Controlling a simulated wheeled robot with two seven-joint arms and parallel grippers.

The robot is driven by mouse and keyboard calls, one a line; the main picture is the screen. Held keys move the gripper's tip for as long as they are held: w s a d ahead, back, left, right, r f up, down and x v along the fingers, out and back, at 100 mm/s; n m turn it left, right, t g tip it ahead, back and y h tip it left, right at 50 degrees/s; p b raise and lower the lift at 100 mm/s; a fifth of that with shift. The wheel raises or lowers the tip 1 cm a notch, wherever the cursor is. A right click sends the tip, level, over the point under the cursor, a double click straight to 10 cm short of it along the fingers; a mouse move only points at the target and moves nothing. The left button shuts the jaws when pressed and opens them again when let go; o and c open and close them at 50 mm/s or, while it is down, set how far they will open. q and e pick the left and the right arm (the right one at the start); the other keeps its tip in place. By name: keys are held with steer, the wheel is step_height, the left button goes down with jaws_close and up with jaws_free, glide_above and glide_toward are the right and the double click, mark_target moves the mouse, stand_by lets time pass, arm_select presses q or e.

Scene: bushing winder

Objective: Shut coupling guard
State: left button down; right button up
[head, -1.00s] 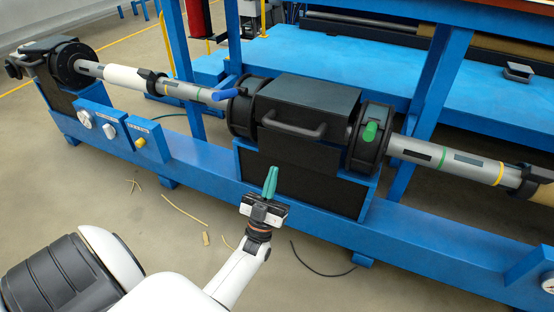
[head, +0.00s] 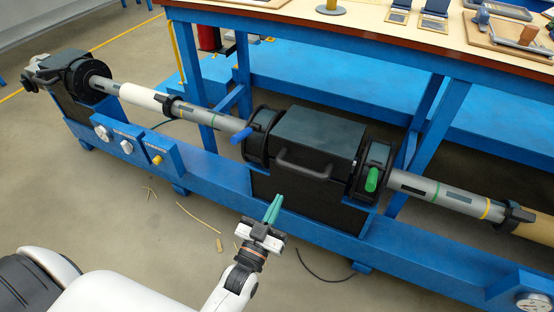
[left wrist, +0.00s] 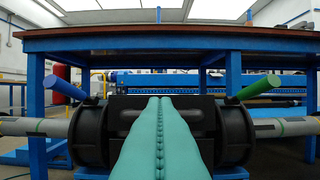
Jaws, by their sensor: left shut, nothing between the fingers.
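The coupling guard (head: 318,140) is a dark box-shaped cover between two black round flanges, with a bar handle (head: 303,165) on its front. I cannot tell whether it is fully seated. A blue lever (head: 241,135) sticks out at the left flange and a green lever (head: 372,179) at the right one. My left gripper (head: 273,207), with teal fingers, is shut and empty, in front of and below the handle, apart from it. In the left wrist view its fingers (left wrist: 160,115) point at the guard and hide its middle. My right gripper is not in view.
The blue machine beam (head: 215,180) runs across the front, with a grey shaft (head: 210,117) through the flanges. Dials (head: 126,147) sit on the beam at left. A table (head: 385,30) with small items stands behind. Thin strips and a cable lie on the floor.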

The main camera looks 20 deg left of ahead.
arm_select(q)
steer(key=w+f+b, duration=0.1)
steer(key=w+b, duration=0.1)
steer(key=w, duration=0.9)
steer(key=shift+w+d, duration=0.2)
steer(key=shift+w, duration=0.05)
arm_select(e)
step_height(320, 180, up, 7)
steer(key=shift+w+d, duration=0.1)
arm_select(q)
steer(key=shift+f, duration=0.1)
